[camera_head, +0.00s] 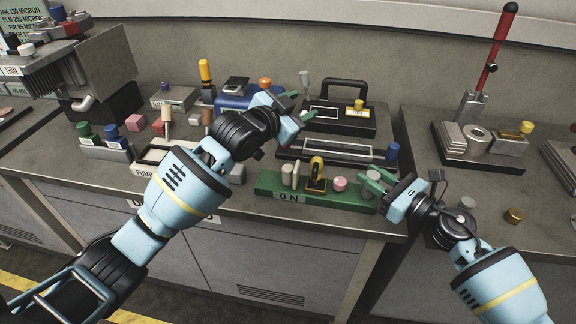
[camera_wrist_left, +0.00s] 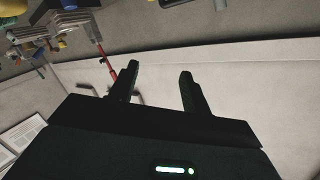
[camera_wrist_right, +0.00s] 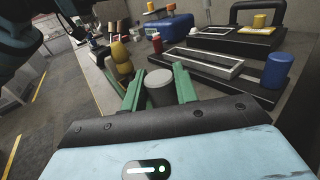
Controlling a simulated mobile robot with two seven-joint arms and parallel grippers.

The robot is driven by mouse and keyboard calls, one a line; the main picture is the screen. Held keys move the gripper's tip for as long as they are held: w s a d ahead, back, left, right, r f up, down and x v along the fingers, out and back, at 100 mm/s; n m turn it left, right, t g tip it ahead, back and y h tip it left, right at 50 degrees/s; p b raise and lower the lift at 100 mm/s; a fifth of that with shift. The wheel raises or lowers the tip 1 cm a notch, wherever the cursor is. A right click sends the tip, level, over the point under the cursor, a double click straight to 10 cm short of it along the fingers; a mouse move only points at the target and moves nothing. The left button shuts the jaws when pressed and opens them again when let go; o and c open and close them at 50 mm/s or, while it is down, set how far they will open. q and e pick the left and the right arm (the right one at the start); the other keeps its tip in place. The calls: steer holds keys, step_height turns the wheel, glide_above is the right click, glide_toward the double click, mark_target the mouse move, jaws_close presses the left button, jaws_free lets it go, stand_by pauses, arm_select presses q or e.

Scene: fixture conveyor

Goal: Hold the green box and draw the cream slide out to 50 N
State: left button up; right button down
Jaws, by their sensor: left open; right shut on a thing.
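The green box (camera_head: 300,203), marked "0 N", lies along the bench's front edge in the head view. Two cream pegs (camera_head: 291,174), a yellow-and-black piece (camera_head: 316,176) and a pink knob (camera_head: 340,184) stand on it. I cannot tell which part is the cream slide. My right gripper (camera_head: 372,185) is shut on a grey post at the box's right end; the post (camera_wrist_right: 160,88) shows between its fingers in the right wrist view. My left gripper (camera_head: 303,106) is open and empty, raised above the bench behind the box; its spread fingers (camera_wrist_left: 158,78) show in the left wrist view.
A black tray (camera_head: 372,163) with a blue knob lies just behind the green box. A black case (camera_head: 350,119) with a handle stands further back. A white pump tray (camera_head: 150,172) lies left. A gap separates this bench from the right one.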

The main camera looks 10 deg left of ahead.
arm_select(q)
steer(key=w+d+f+m+g+y, duration=0.1)
steer(key=w+f+m+g, duration=0.1)
steer(key=g, duration=0.1)
steer(key=r+m+g+y, duration=0.2)
steer(key=m+g+y, duration=0.45)
steer(key=g, duration=0.45)
glide_above(287, 167)
steer(key=shift+n, duration=0.35)
step_height(287, 167, down, 12)
steer(key=shift+d+f, duration=0.1)
steer(key=shift+f, duration=0.15)
jaws_close()
